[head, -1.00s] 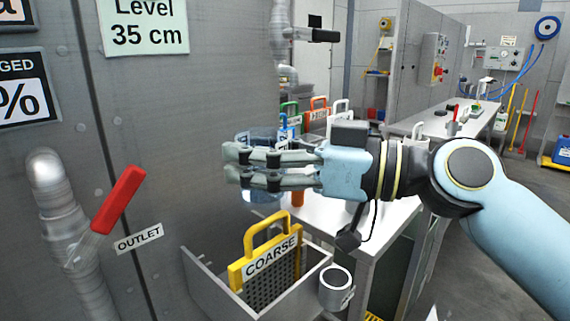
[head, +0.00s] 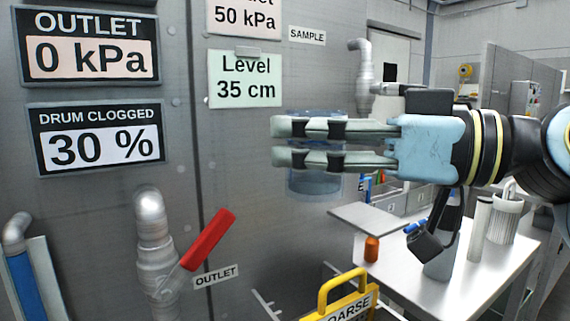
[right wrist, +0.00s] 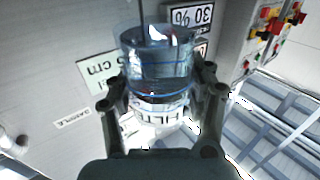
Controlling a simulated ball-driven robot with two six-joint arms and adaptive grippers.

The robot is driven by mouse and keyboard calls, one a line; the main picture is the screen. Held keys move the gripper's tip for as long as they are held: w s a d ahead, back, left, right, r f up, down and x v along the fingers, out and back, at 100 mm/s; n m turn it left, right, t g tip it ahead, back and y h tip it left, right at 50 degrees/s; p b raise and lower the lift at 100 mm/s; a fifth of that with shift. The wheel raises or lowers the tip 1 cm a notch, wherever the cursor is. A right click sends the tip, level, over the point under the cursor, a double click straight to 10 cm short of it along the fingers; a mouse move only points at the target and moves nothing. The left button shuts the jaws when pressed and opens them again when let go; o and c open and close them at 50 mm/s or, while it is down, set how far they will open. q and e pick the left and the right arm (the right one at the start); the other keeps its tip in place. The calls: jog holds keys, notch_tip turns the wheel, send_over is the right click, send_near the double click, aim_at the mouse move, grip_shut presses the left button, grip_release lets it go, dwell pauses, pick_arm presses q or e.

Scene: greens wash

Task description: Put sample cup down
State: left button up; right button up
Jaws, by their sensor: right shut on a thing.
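The sample cup (head: 314,182) is a clear, bluish see-through cup. My right gripper (head: 277,142) is shut on it and holds it upright in the air in front of the grey panel. In the head view the fingers cover the cup's middle; its rim and lower part show. In the right wrist view the cup (right wrist: 158,62) sits between the two fingers (right wrist: 160,95), with blue lines around its wall. A grey shelf (head: 362,217) lies below and to the right of the cup. My left gripper is not in view.
A yellow-handled coarse screen (head: 345,300) stands at the bottom. A red outlet lever (head: 208,239) and sample pipe (head: 362,75) stick out from the panel.

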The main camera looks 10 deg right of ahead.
jog(key=shift+s+d+r, duration=0.1)
jog(key=shift+s+d, duration=0.05)
jog(key=shift+d, duration=0.05)
jog(key=shift+s+d+f+m, duration=0.1)
jog(key=shift+f+m, duration=0.2)
jog(key=shift+f, duration=0.05)
jog(key=w+d+f+m+t+h, duration=0.2)
jog(key=d+f+m+t+h, duration=0.2)
jog(key=d+f, duration=0.5)
jog(key=shift+w+d+f+t+h, duration=0.15)
jog(key=shift+d+f+t+h, duration=0.2)
jog(key=shift+f+t+h, duration=0.45)
jog(key=shift+f, duration=0.3)
